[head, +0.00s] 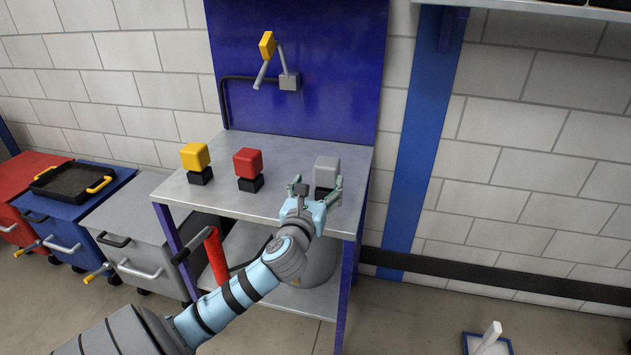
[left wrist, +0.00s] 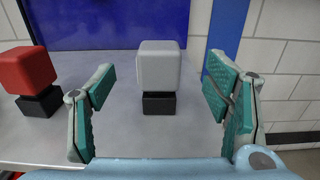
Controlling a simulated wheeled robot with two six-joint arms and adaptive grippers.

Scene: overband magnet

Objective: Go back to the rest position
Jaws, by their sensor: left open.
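My left gripper (head: 318,190) is open over the front right part of the grey metal table (head: 225,199). In the left wrist view its two green-padded fingers (left wrist: 163,100) stand wide apart. A grey cube (head: 327,168) on a black base stands just beyond and between the fingers; it also shows in the left wrist view (left wrist: 158,66). No finger visibly touches it. A red cube (head: 248,162) and a yellow cube (head: 195,156) stand on black bases further left. My right gripper is not in view.
A blue back panel (head: 335,60) carries a lever with a yellow handle (head: 267,45). Grey, blue and red drawer carts (head: 140,225) stand at left, a black tray (head: 72,182) on the blue one. Floor at right is mostly clear.

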